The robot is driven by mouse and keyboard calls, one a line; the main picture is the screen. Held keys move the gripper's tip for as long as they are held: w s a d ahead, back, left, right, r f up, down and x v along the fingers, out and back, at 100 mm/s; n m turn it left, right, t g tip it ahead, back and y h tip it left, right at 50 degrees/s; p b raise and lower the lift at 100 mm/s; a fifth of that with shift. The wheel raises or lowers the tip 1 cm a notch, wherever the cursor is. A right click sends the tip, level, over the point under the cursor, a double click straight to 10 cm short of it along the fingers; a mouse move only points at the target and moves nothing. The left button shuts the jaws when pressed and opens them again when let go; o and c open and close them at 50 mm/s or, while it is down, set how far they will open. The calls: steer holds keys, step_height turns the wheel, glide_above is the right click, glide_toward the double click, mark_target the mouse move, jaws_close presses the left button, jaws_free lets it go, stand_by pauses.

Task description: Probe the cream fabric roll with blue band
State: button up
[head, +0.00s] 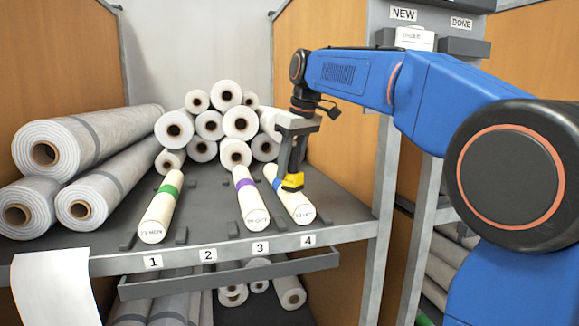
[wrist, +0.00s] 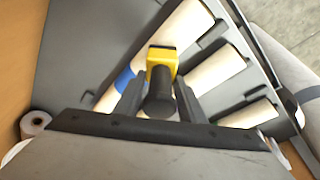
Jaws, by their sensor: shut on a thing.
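The probe is over the roll, in front of the blue band. I cannot tell whether it touches the roll.
A purple-banded roll (head: 250,202) lies at slot 3 and a green-banded roll (head: 161,207) at slot 1; slot 2 is empty. White rolls (head: 209,124) are stacked behind, large grey rolls (head: 88,138) at left. A post (head: 385,190) stands at right.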

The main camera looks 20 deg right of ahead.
steer(key=shift+r, duration=3.45)
steer(key=shift+a, duration=0.1)
